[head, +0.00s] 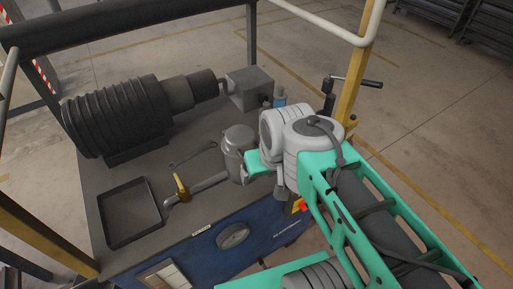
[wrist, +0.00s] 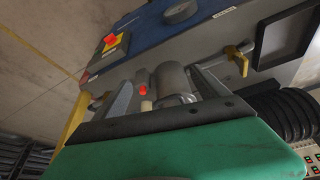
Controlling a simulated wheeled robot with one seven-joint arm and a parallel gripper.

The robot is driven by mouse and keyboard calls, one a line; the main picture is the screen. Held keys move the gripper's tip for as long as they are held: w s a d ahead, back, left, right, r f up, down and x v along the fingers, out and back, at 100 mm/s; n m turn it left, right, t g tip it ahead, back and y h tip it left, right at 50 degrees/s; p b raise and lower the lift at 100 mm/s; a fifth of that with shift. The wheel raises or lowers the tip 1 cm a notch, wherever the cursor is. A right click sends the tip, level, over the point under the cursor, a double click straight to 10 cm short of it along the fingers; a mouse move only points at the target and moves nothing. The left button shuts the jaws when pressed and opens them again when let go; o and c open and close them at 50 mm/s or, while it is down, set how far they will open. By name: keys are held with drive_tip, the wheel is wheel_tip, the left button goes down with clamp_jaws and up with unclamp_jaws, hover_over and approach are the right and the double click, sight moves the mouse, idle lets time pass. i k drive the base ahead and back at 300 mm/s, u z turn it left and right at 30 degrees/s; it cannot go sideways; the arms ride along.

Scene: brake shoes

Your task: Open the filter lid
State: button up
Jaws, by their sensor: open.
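The filter is a grey metal canister (head: 238,158) on the bench, just left of my arm in the head view. Its round filter lid (head: 238,134) lies flat on top and looks shut. My gripper (wrist: 164,88) is open, with one grey finger on each side in the wrist view. The canister (wrist: 173,78) shows between and beyond the fingers, with a small red part and a pale stub beside it. I cannot tell whether a finger touches it. In the head view my wrist is right beside the canister and hides most of the fingers.
A pipe with a yellow valve handle (head: 181,187) runs left from the canister. A black tray (head: 130,212), a wrench (head: 192,154) and a ribbed motor (head: 115,115) lie further left. A grey box (head: 248,89) stands behind. A yellow post (head: 357,75) rises right of my wrist.

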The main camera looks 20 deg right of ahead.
sight(238, 139)
drive_tip(key=k, duration=1.3)
drive_tip(key=u, duration=0.3)
drive_tip(key=i, duration=0.75)
drive_tip(key=u, duration=0.75)
